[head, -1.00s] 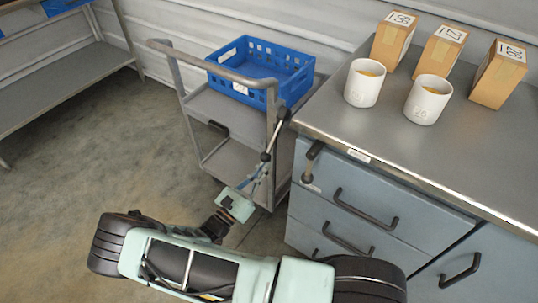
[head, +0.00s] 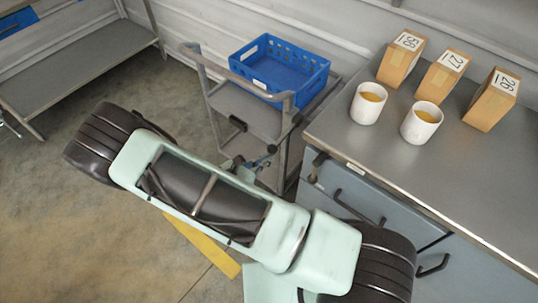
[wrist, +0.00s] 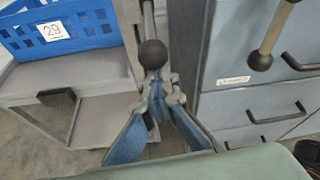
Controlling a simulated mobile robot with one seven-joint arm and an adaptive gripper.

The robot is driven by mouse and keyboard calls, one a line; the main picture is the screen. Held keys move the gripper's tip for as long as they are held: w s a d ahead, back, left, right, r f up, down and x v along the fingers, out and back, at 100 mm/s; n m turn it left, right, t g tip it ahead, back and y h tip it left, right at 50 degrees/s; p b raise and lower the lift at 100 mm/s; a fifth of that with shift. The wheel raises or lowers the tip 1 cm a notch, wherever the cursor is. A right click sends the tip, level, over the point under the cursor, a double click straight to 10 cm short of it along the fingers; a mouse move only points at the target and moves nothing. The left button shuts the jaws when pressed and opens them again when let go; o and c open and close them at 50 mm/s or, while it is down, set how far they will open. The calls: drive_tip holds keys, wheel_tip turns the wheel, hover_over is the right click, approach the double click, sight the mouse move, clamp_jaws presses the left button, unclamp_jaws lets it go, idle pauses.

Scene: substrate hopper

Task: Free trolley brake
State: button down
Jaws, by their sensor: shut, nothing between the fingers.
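The grey trolley (head: 245,108) stands left of the counter, carrying a blue crate (head: 278,68). A metal lever with a dark ball knob (head: 272,148) slants down along the trolley's counter-side post. In the wrist view the knob (wrist: 152,54) hangs at the lower end of its rod, just beyond my fingertips in the picture. My gripper (wrist: 160,92) is shut and empty, its blue-faced fingers converging just below the knob. I cannot tell whether the tips touch it. In the head view my gripper (head: 257,163) is small and partly hidden by my arm.
A second knobbed lever (head: 316,165) hangs on the front corner of the counter (head: 440,165), close to the right. Drawers with dark handles (wrist: 270,115) are below. Mugs and boxes stand on the counter. A shelf (head: 85,75) is at left. Open floor lies between.

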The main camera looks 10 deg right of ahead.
wheel_tip(320, 180, up, 2)
drive_tip(key=shift+r+p, duration=0.15)
drive_tip(key=shift+p, duration=0.6)
drive_tip(key=shift+w+r, duration=0.1)
drive_tip(key=shift+r, duration=0.1)
drive_tip(key=shift+f, duration=0.1)
wheel_tip(320, 180, down, 5)
drive_tip(key=s+b, duration=0.1)
drive_tip(key=b, duration=0.3)
drive_tip(key=r+v, duration=0.1)
drive_tip(key=v, duration=0.9)
drive_tip(key=shift+r, duration=0.2)
